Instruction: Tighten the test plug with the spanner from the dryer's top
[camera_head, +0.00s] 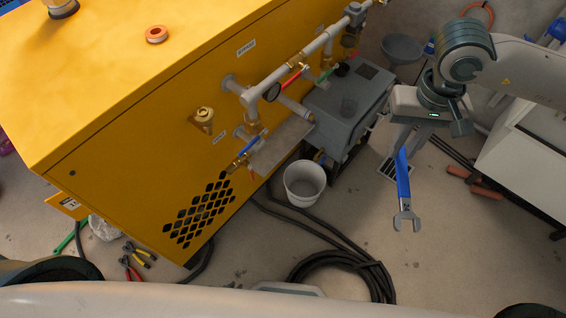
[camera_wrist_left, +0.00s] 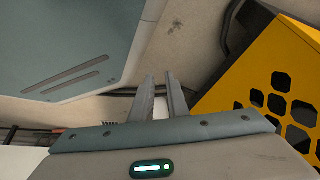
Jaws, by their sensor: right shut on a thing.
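The spanner (camera_head: 403,180) has a blue handle and an open silver jaw. It hangs down from my right gripper (camera_head: 402,148), which is shut on the upper handle, with the jaw lowest. A brass plug (camera_head: 204,116), probably the test plug, sits on the yellow dryer's (camera_head: 130,150) front face, far left of the spanner and apart from it. A small label is below it, too small to read surely. My left gripper (camera_wrist_left: 160,82) shows in the left wrist view with its two fingers apart and nothing between them.
A coiled black hose (camera_head: 345,262) and pliers (camera_head: 135,256) lie on the floor. An orange tape roll (camera_head: 156,34) is on the dryer's top.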

